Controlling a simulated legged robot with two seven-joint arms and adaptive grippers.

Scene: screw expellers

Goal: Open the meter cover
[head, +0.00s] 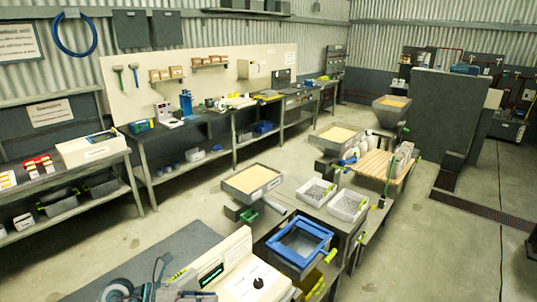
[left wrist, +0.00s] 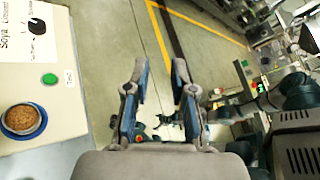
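I cannot single out a meter cover for certain. A white machine panel with a dark green-lit display (head: 212,274) and a black knob stands at the bottom of the head view. A white device with a small screen (head: 95,149) sits on the left bench. In the left wrist view my left gripper (left wrist: 159,75) is open, with nothing between its fingers and floor beyond them. A white panel with a black knob (left wrist: 37,26) and a green button (left wrist: 50,79) lies to its left. A dark arm shows at the right of that view; its gripper's state is unclear.
A blue-rimmed dish with brown contents (left wrist: 24,120) is at the left in the wrist view. In the head view, a blue-framed tray (head: 299,246), white bins (head: 349,205) and a sand-coloured tray (head: 252,182) stand on the central benches. Floor is free between the bench rows.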

